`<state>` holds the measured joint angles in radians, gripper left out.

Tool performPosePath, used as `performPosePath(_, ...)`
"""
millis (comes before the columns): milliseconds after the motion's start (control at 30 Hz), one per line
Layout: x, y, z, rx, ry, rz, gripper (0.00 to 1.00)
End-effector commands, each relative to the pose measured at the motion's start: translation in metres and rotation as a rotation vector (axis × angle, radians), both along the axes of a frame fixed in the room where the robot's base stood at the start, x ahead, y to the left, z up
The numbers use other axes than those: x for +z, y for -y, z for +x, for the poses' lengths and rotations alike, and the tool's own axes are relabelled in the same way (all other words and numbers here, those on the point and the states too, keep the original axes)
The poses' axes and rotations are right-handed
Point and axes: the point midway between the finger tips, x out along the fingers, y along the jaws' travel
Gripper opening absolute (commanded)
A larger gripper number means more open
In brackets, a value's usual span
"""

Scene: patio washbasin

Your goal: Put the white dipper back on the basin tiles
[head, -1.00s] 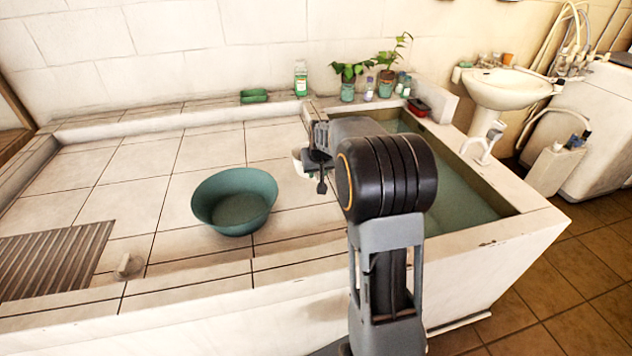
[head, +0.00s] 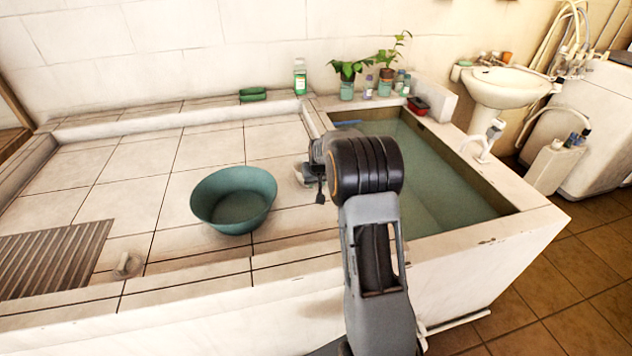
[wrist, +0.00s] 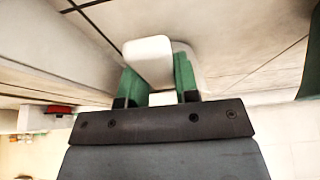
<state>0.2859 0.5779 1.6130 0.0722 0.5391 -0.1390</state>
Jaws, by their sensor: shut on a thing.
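The white dipper (head: 304,177) shows in the head view, partly hidden behind my wrist, over the tiles just left of the water basin. In the wrist view the dipper (wrist: 149,60) sits between the two green fingers of my gripper (wrist: 160,84), which is shut on it. My gripper (head: 320,178) is mostly hidden by my arm in the head view. The basin tiles (head: 130,170) form a wide pale surface. I cannot tell whether the dipper touches them.
A green bowl (head: 235,200) stands on the tiles left of my gripper. The water basin (head: 440,185) lies to the right. Potted plants (head: 347,85) and bottles line the back ledge. A ribbed board (head: 50,258) lies front left. Tiles behind the bowl are clear.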

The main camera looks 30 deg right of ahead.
Motion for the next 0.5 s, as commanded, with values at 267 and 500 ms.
performPosePath(267, -0.0039, -0.0001, 0.0, 0.0, 0.0, 0.0, 0.0)
performPosePath(500, -0.0025, -0.0001, -0.0001, 0.0, 0.0, 0.0, 0.51)
